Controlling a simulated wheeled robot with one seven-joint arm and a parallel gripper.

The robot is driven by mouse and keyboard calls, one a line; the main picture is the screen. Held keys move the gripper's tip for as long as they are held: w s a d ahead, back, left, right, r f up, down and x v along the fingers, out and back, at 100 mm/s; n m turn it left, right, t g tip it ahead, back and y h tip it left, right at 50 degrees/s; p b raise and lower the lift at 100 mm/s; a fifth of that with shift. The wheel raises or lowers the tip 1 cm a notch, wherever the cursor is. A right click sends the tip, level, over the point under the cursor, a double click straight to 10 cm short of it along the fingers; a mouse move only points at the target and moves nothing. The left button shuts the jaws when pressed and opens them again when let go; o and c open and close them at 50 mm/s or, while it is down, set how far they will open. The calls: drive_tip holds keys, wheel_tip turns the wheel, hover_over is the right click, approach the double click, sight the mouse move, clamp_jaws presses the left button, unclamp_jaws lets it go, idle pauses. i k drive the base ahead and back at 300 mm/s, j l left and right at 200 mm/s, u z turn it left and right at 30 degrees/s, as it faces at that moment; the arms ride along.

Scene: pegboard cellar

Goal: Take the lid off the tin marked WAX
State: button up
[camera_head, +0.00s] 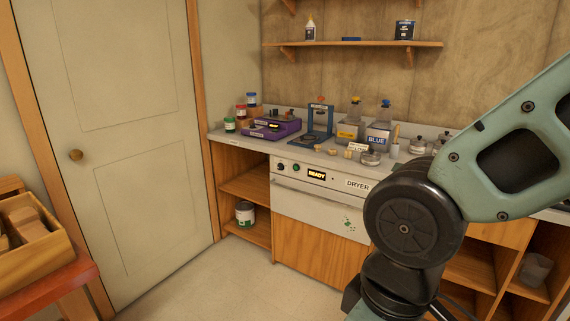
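I cannot read WAX on any container. A dark tin with a white label (404,31) stands on the wall shelf; its lettering is too small to read. A green and white tin (245,214) stands in the lower cubby left of the dryer, its marking also unreadable. Several small silver lidded containers stand on the counter, one at the front (370,158) and one farther right (418,146). My arm crosses the right side of the view and hides part of the counter and cabinets. My gripper is not in view.
The counter (227,137) holds blue- and yellow-labelled bottles (378,136), a purple device (270,128), a blue stand (320,120) and jars. The dryer front (312,202) is closed. A wooden box (30,265) sits on a red-topped table at left. The floor (235,280) is clear.

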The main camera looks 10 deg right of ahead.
sight(372, 155)
drive_tip(key=i+j+z, duration=0.25)
drive_tip(key=i+z, duration=0.2)
drive_tip(key=i, duration=0.5)
drive_tip(key=i+j+z, duration=0.5)
drive_tip(key=i, duration=0.4)
drive_tip(key=i+j+z, duration=0.45)
drive_tip(key=i+j, duration=0.3)
drive_tip(key=j, duration=0.25)
